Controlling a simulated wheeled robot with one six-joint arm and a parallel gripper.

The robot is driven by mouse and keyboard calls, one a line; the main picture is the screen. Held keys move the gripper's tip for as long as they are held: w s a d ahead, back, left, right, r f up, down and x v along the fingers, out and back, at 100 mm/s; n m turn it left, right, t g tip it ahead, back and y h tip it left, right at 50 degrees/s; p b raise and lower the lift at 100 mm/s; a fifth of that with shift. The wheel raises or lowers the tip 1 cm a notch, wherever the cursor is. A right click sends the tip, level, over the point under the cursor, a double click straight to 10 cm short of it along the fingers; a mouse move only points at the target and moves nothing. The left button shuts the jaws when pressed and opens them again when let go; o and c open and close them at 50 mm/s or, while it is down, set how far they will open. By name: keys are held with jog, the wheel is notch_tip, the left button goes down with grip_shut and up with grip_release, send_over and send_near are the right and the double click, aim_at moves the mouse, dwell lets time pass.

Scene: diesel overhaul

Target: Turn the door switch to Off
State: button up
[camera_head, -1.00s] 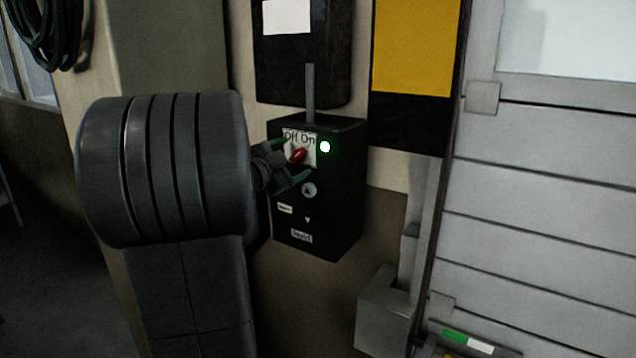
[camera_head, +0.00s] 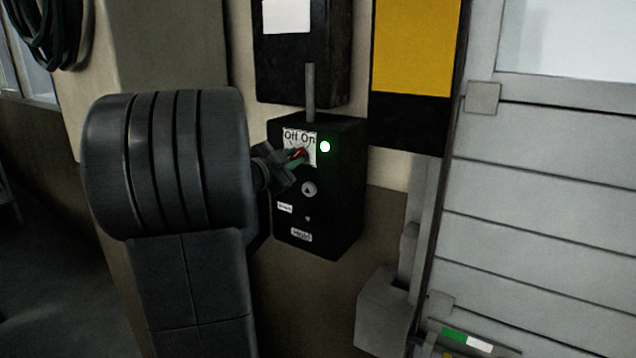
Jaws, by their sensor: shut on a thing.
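The door switch is a small red knob (camera_head: 300,153) on the front of a black control box (camera_head: 335,205) on the wall. A white label (camera_head: 299,138) above it reads "Off" on the left and "On" on the right. The knob's visible end leans up to the right, toward "On". A green light (camera_head: 325,147) glows right of the label. My gripper (camera_head: 296,157) reaches in from the left and is shut on the knob, hiding part of it.
A dark box (camera_head: 303,60) hangs above, joined by a grey conduit (camera_head: 310,90). A yellow and black panel (camera_head: 417,50) and a grey slatted door (camera_head: 545,190) stand to the right. A coiled hose (camera_head: 50,30) hangs at upper left.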

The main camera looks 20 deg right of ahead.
jog(key=n+p, duration=0.1)
jog(key=p, duration=0.1)
jog(key=n+p, duration=0.1)
jog(key=p, duration=0.1)
jog(key=shift+r, duration=0.3)
jog(key=n, duration=0.2)
jog(key=shift+f+n, duration=0.3)
jog(key=shift+f, duration=0.05)
jog(key=n, duration=0.3)
jog(key=shift+w+a, duration=0.1)
jog(key=n, duration=0.5)
jog(key=shift+n, duration=0.3)
jog(key=n, duration=0.4)
jog(key=shift+w+n, duration=0.1)
jog(key=shift+n, duration=0.2)
jog(key=o, duration=1.5)
jog(key=shift+a, duration=0.1)
